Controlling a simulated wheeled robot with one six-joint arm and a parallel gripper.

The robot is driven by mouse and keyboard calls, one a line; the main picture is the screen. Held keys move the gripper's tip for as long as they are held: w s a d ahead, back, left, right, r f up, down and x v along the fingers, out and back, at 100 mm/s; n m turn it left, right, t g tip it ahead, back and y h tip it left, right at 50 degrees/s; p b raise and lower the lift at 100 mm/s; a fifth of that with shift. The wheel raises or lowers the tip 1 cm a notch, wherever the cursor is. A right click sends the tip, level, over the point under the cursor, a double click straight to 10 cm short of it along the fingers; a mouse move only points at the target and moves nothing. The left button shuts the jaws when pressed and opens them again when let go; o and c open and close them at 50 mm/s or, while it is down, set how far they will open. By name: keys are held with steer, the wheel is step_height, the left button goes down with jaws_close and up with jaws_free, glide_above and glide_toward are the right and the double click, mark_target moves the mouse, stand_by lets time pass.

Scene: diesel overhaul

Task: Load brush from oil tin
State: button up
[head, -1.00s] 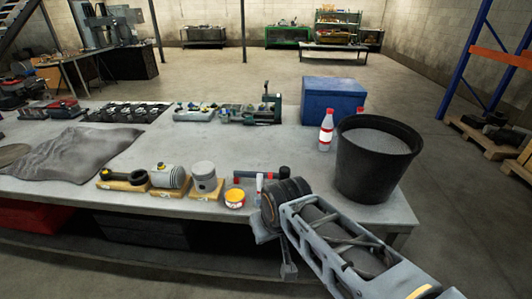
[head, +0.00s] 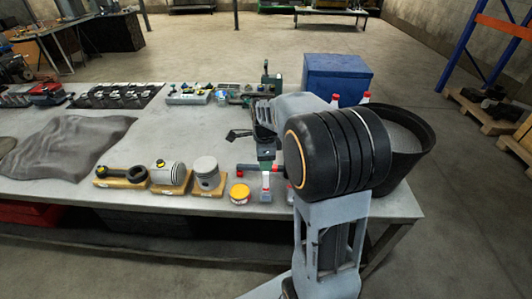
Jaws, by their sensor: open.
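A small round tin (head: 239,193), yellow with a red and white band, stands near the front edge of the workbench, right of the mounted piston. I take it to be the oil tin; its inside cannot be made out. A red-ended rod-like item (head: 246,168) lies just behind it, partly hidden by my arm. I cannot tell whether this is the brush. My gripper (head: 251,144) is open, with dark fingers spread above the bench behind the tin. It is apart from the tin, and nothing shows between the fingers.
A small red-capped bottle (head: 266,188) stands right of the tin. A piston (head: 207,176) on a wooden block is to its left. A black bucket (head: 411,150) and blue box (head: 337,76) stand on the right. The bench middle (head: 180,130) is clear.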

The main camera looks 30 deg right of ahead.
mark_target(266, 176)
steer(key=shift+w+d+f+m, duration=0.15)
steer(key=shift+w+d+m, duration=0.15)
steer(key=shift+m, duration=0.2)
steer(key=shift+w+d+f+m, duration=0.1)
steer(key=shift+w+f+m, duration=0.1)
steer(key=shift+f+m, duration=0.2)
step_height(266, 176, down, 9)
steer(key=b, duration=0.6)
steer(key=shift+r, duration=0.2)
jaws_close()
steer(key=shift+r, duration=0.15)
